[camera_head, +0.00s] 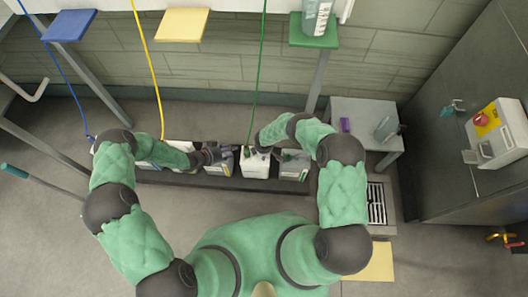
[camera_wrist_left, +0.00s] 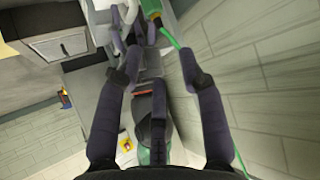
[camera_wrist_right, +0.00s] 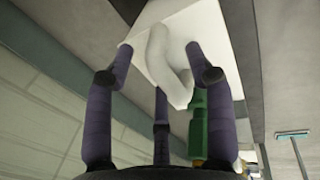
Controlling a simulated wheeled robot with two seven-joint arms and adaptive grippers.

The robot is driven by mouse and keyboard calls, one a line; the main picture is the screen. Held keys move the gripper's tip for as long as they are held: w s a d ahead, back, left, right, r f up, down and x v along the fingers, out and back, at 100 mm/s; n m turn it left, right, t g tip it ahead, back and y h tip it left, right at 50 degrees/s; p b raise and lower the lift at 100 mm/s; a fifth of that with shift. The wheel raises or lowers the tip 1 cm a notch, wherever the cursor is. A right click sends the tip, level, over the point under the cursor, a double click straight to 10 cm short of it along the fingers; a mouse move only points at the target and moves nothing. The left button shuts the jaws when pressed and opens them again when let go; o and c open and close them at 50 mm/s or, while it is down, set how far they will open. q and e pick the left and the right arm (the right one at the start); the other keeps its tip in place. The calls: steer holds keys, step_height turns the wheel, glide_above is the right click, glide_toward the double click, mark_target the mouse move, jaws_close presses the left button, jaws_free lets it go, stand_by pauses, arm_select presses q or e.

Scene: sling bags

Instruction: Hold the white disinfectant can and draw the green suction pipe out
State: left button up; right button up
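The white disinfectant can (camera_head: 255,165) stands in the low row of cans, and the green suction pipe (camera_head: 257,90) runs from above down to its top. My left gripper (camera_head: 211,154) is left of it, over a neighbouring can. In the left wrist view its fingers are open and empty; the green pipe (camera_wrist_left: 180,45) and its green fitting (camera_wrist_left: 151,8) lie beyond the fingertips. My right gripper (camera_wrist_right: 160,70) is at the white can, which shows in the right wrist view (camera_wrist_right: 205,35). Its fingers are apart around the can's pale handle (camera_wrist_right: 178,80), with no clear contact.
Other cans (camera_head: 294,167) stand beside the white one on the dark low rack. A blue pipe (camera_head: 67,75) and a yellow pipe (camera_head: 149,65) hang to the left. A grey side table (camera_head: 360,112) stands at the right. The tiled wall is close behind.

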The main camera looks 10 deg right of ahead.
mark_target(245, 148)
jaws_close()
arm_select(q)
steer(key=shift+o, duration=1.4)
steer(key=w+a+f+m+y, duration=0.1)
steer(key=w, duration=0.1)
steer(key=w+f+m+y, duration=0.1)
steer(key=w+y, duration=0.1)
steer(key=w+a+f+m+y, duration=0.1)
steer(key=w+f+y, duration=0.1)
steer(key=w, duration=0.1)
steer(key=shift+a+g, duration=0.3)
steer(key=shift+g, duration=0.1)
steer(key=shift+w+f+m+g+y, duration=0.2)
steer(key=shift+w+m+g+y, duration=0.1)
steer(key=shift+m, duration=0.2)
steer(key=shift+d+m+g, duration=0.3)
steer(key=shift+m, duration=0.1)
steer(key=s+d+r+m+g, duration=0.2)
steer(key=s+d+m+g, duration=0.15)
steer(key=d, duration=0.35)
steer(key=shift+m, duration=0.25)
steer(key=shift+w+x, duration=0.15)
steer(key=shift+x, duration=1.95)
steer(key=shift+w+x, duration=0.1)
steer(key=shift+x, duration=2.05)
steer(key=shift+d, duration=0.1)
